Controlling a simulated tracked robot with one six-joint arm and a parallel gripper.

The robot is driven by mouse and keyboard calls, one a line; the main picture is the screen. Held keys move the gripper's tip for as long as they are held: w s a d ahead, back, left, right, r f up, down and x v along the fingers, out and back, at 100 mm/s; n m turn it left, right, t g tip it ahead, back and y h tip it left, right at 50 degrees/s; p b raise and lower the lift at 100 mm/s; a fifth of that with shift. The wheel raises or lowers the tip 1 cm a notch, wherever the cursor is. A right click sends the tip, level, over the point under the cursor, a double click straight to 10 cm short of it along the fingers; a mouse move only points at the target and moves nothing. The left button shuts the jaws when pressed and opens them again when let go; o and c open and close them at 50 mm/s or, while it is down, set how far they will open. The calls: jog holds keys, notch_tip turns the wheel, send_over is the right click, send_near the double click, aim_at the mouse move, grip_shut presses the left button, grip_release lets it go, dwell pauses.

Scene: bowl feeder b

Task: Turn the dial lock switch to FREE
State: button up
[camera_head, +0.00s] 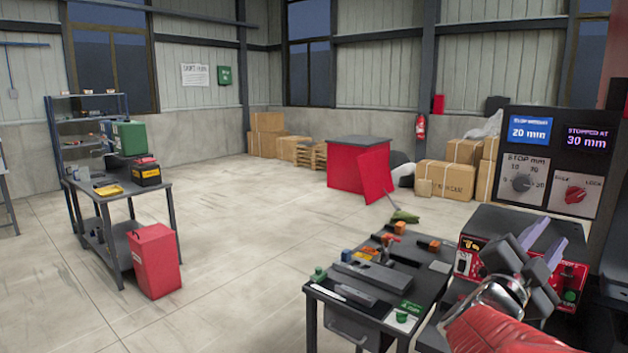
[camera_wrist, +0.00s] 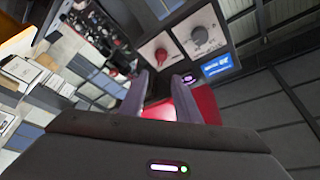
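The dial lock switch is a red knob (camera_head: 575,194) on a pale plate at the right of the head view, with FREE marked on its left and LOCK on its right. Its pointer is too small to read surely. It also shows in the wrist view (camera_wrist: 161,55), ahead of the fingertips and apart from them. My gripper (camera_head: 543,243) is below the switch in the head view. In the wrist view its two grey-purple fingers (camera_wrist: 161,84) stand apart with nothing held between them.
A grey STOP mm dial (camera_head: 523,183) sits left of the switch. Above are a blue 20 mm display (camera_head: 530,131) and a dark 30 mm display (camera_head: 587,138). A bench (camera_head: 375,290) with tools and parts stands left of my arm. Open floor lies beyond.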

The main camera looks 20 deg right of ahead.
aim_at(576, 199)
jog(key=x, duration=1.3)
jog(key=shift+d, duration=0.35)
jog(key=shift+c, duration=0.2)
jog(key=c, duration=0.7)
jog(key=shift+a, duration=0.2)
grip_shut()
jog(key=shift+d, duration=0.15)
